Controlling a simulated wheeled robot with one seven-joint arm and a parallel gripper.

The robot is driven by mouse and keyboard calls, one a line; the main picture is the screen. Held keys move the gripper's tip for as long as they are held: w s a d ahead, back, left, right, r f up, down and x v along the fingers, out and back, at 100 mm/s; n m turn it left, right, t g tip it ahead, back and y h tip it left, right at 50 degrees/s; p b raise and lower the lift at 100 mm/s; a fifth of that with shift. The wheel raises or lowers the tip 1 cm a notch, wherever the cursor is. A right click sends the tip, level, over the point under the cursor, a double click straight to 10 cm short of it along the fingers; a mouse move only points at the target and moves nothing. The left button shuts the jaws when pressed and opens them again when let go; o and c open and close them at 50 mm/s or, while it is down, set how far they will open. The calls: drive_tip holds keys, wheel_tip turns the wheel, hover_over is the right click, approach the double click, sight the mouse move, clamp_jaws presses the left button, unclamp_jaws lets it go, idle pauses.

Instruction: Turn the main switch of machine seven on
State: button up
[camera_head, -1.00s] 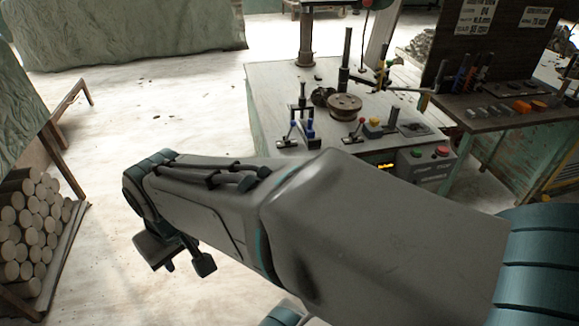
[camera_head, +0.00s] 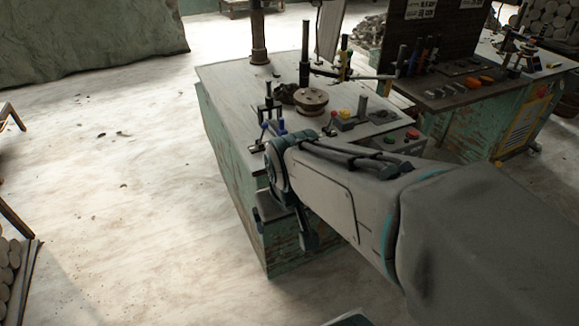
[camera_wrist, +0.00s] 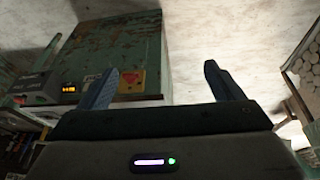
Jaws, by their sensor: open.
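A worn green machine with a grey top (camera_head: 228,88) stands in the middle of the head view. A panel with a green and a red button (camera_head: 402,139) is on its right front, partly behind my arm. In the wrist view the machine's green side (camera_wrist: 125,40) shows, with a lit orange display (camera_wrist: 68,88) at left. A yellow plate with a red part (camera_wrist: 131,82) sits close beside my left finger; it may be the main switch, but its position cannot be read. My gripper (camera_wrist: 160,72) is open and empty. In the head view it hangs before the machine (camera_head: 283,228).
A second green machine with a dark top (camera_head: 455,92) stands at the right. Levers, knobs and a round brown disc (camera_head: 311,101) stand on the first machine's top. Stacked round pieces (camera_head: 10,262) lie at lower left. The pale floor (camera_head: 120,190) at left is largely clear.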

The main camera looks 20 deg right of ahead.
drive_tip(key=w+d+f+t+b, duration=0.5)
drive_tip(key=w+d+f+b, duration=0.1)
drive_tip(key=f+b, duration=0.35)
drive_tip(key=w+d+f+t+y+b, duration=0.1)
drive_tip(key=w+d+f+t+b, duration=0.45)
drive_tip(key=f+b, duration=0.4)
drive_tip(key=w+d+f+t+b, duration=0.4)
drive_tip(key=w+d+f+b, duration=0.25)
drive_tip(key=f, duration=0.55)
drive_tip(key=w+a+b, duration=0.1)
drive_tip(key=w+b, duration=0.2)
drive_tip(key=w, duration=1)
drive_tip(key=shift+w+r+n, duration=0.2)
drive_tip(key=shift+n, duration=0.1)
drive_tip(key=shift+a, duration=0.1)
drive_tip(key=c, duration=1)
